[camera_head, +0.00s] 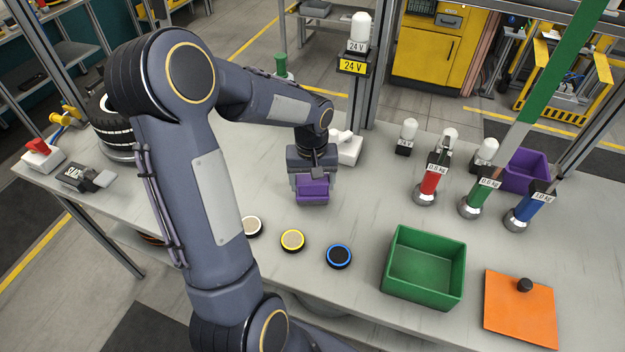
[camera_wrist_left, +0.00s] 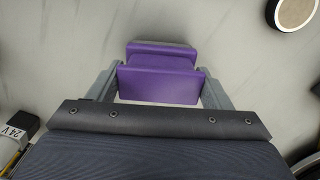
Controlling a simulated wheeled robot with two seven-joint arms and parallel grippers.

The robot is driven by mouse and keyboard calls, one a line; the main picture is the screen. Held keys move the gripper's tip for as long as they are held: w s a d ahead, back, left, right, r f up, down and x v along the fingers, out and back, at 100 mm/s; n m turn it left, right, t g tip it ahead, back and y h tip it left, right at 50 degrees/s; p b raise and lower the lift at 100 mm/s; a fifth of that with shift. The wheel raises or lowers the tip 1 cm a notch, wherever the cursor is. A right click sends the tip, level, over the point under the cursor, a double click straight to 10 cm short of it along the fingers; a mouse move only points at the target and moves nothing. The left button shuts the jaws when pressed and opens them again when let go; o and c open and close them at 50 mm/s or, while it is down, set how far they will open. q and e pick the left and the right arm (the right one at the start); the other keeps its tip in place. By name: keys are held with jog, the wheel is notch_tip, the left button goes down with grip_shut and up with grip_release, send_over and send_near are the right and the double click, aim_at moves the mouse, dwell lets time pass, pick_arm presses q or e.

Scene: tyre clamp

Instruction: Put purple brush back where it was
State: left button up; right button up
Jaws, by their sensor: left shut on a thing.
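The purple brush (camera_head: 312,189) is at the middle of the table, under my left gripper (camera_head: 312,180). In the left wrist view the brush (camera_wrist_left: 160,75) shows as a purple block with a stepped top and a grey strip along its far edge. The two fingers of my left gripper (camera_wrist_left: 160,88) are on either side of it and shut on it. I cannot tell whether the brush touches the table. My right gripper is not in view.
Several round discs, one with a yellow rim (camera_head: 292,241) and one with a blue rim (camera_head: 339,256), lie in front. A green bin (camera_head: 452,291) and an orange lidded plate (camera_head: 520,308) are at right. Weighted handles (camera_head: 476,198) and a purple bin (camera_head: 527,170) stand behind them.

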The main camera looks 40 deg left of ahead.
pick_arm(q)
jog(key=shift+f, duration=0.2)
jog(key=o, duration=0.4)
jog(key=shift+f, duration=0.1)
jog(key=o, duration=0.5)
